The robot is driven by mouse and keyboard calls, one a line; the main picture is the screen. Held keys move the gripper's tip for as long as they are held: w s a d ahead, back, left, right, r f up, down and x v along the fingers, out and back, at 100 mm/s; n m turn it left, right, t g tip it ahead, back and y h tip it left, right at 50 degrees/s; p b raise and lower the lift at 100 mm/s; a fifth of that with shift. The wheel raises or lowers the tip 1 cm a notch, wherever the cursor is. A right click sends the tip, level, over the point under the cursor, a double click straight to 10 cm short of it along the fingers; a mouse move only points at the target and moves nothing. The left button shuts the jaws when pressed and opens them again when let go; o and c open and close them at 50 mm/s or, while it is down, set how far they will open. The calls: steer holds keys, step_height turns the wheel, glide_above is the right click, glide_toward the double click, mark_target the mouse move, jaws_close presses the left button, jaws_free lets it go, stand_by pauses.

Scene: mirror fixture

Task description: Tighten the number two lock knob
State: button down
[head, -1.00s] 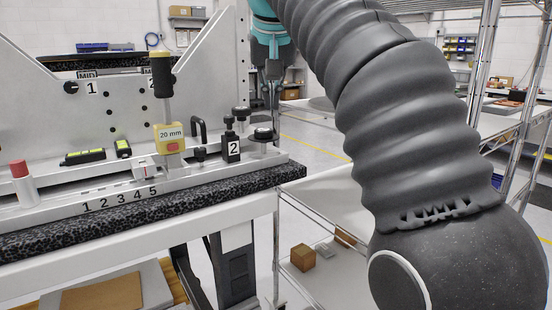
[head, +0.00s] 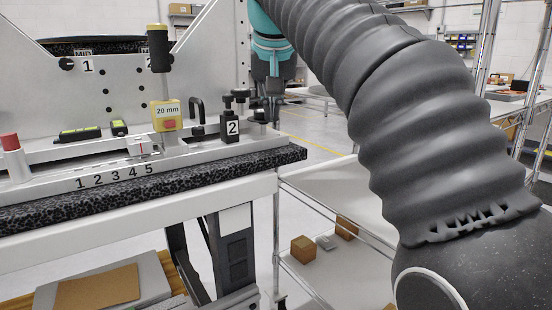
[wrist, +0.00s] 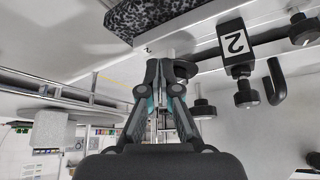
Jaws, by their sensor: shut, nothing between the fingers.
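A black block with a white "2" label (head: 232,127) stands at the right end of the fixture. A black knob (head: 228,101) sits on top of it. It also shows upside down in the wrist view, as the labelled block (wrist: 235,42) with its knob (wrist: 246,96). My gripper (head: 270,112) is just right of the block, beside the fixture's end. In the wrist view my gripper (wrist: 164,66) is shut and empty, its fingertips near a metal post (wrist: 165,54). Another black knob (wrist: 203,108) is right of the fingers. Exact contact cannot be told.
A yellow "20 mm" block (head: 166,114) with a black-handled tool (head: 158,45) stands left of the labelled block. A black handle (head: 196,108) rises between them. The speckled slab (head: 150,188) edges the bench. A shelf (head: 345,190) with boxes is at the right.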

steer(key=shift+w+a, duration=0.1)
steer(key=shift+w, duration=0.05)
stand_by(0.3)
steer(key=shift+s+a+r+p, duration=0.1)
steer(key=shift+s+a+p, duration=0.1)
steer(key=shift+a+p, duration=0.65)
steer(key=shift+w+a+p, duration=0.1)
steer(key=shift+a+p, duration=0.4)
steer(key=shift+p, duration=0.65)
stand_by(0.4)
steer(key=shift+s+a, duration=0.1)
steer(key=shift+s, duration=0.25)
steer(key=shift+r, duration=2.95)
